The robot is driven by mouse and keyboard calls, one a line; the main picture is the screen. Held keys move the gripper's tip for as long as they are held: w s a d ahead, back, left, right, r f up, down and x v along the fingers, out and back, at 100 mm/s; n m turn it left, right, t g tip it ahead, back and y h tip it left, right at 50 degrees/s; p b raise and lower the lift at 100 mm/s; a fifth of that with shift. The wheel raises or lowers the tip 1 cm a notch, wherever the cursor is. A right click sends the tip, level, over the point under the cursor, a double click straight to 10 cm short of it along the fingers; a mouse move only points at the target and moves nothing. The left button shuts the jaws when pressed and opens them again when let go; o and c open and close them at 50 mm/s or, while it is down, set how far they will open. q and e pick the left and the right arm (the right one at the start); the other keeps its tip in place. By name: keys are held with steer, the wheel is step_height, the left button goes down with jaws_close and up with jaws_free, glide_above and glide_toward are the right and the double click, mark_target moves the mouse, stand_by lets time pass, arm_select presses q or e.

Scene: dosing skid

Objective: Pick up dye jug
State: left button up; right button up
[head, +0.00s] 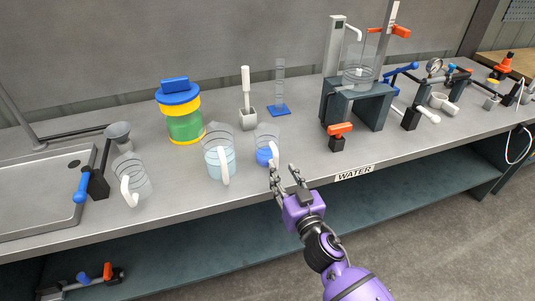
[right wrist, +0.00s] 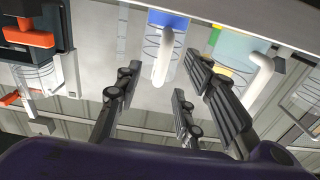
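The dye jug (head: 266,146) is a small clear jug with blue liquid at its bottom and a white handle facing the bench's front edge. It stands upright on the bench. In the right wrist view the dye jug (right wrist: 163,48) shows at the top middle, handle towards me. My right gripper (head: 284,171) is open and empty, just in front of the jug at the bench edge. In the right wrist view the handle lies beyond the spread fingers (right wrist: 160,78), in line with the gap between them; I see no contact. My left gripper is not in view.
A larger jug with pale liquid (head: 219,160) stands just left of the dye jug; an empty jug (head: 132,182) is further left. An orange valve (head: 340,130) is to the right.

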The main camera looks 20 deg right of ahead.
mark_target(277, 163)
steer(key=w, duration=0.7)
steer(key=shift+a, duration=0.3)
steer(key=shift+s, duration=0.1)
jaws_close()
